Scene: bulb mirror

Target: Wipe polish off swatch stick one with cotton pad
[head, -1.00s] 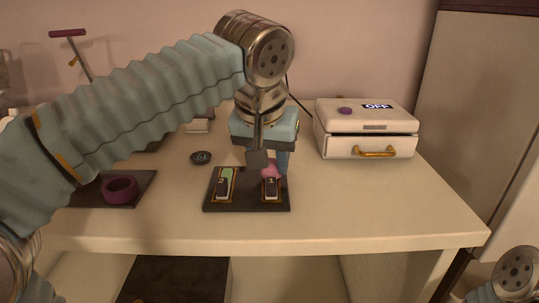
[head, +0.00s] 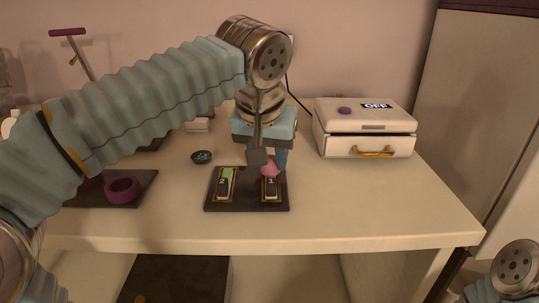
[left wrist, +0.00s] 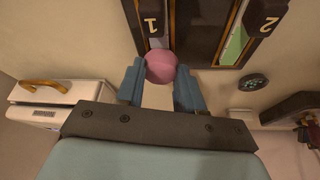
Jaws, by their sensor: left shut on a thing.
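My left gripper (head: 270,163) is shut on a pink cotton pad (left wrist: 161,66), which sits between its blue fingertips. The pad is over the upper part of swatch stick one (head: 270,187), the right stick on the dark holder (head: 245,203). It hides part of that stick, and I cannot tell whether it touches it. Stick one's label shows in the left wrist view (left wrist: 151,22); the visible strip beside the pad looks pale. Swatch stick two (head: 223,187), on the left, has a green upper part. My right gripper is out of view.
A white case (head: 366,120) marked OFF, with a gold handle, stands at the right on the table (head: 390,210). A small dark round dish (head: 201,157) lies left of the holder. A purple ring (head: 122,188) is on a dark mat at the left. The table's right front is clear.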

